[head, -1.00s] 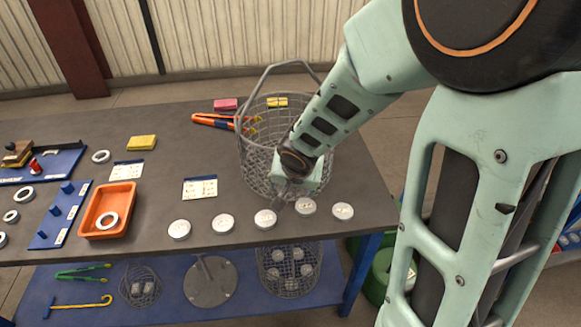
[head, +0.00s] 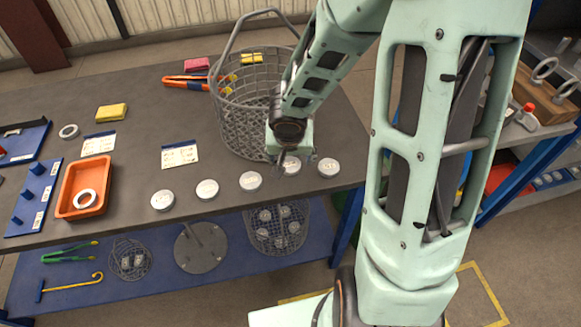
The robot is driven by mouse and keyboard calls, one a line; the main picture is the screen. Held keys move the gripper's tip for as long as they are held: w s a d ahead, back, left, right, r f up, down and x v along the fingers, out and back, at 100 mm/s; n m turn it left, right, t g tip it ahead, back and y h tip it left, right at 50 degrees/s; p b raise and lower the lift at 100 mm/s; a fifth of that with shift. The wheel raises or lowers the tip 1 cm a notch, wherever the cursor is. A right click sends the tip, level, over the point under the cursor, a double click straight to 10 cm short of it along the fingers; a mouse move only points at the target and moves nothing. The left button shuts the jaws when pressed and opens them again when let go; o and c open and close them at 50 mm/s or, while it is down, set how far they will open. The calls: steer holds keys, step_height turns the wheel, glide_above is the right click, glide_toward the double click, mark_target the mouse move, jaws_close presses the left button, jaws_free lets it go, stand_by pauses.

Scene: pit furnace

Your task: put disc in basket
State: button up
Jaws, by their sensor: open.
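Several silvery discs lie in a row along the front of the grey table in the head view: the leftmost disc (head: 163,201), a second disc (head: 207,189), a middle disc (head: 250,181), a fourth disc (head: 290,165) and the rightmost disc (head: 328,168). A wire mesh basket (head: 232,115) with a raised hoop handle stands behind them, partly hidden by my arm. My gripper (head: 293,164) points down at the fourth disc, its fingers on either side of it. It is open; I cannot tell whether it touches the disc.
An orange tray (head: 84,190) holding a ring is at left, near white cards (head: 180,154) and a yellow block (head: 111,112). Orange tongs (head: 185,82) lie beside the basket. The lower blue shelf holds a smaller wire basket (head: 278,235) with discs.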

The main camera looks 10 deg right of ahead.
mark_target(291, 163)
steer(key=shift+b+x, duration=0.55)
steer(key=shift+x, duration=1.4)
steer(key=shift+w, duration=0.1)
steer(key=shift+r, duration=0.1)
jaws_close()
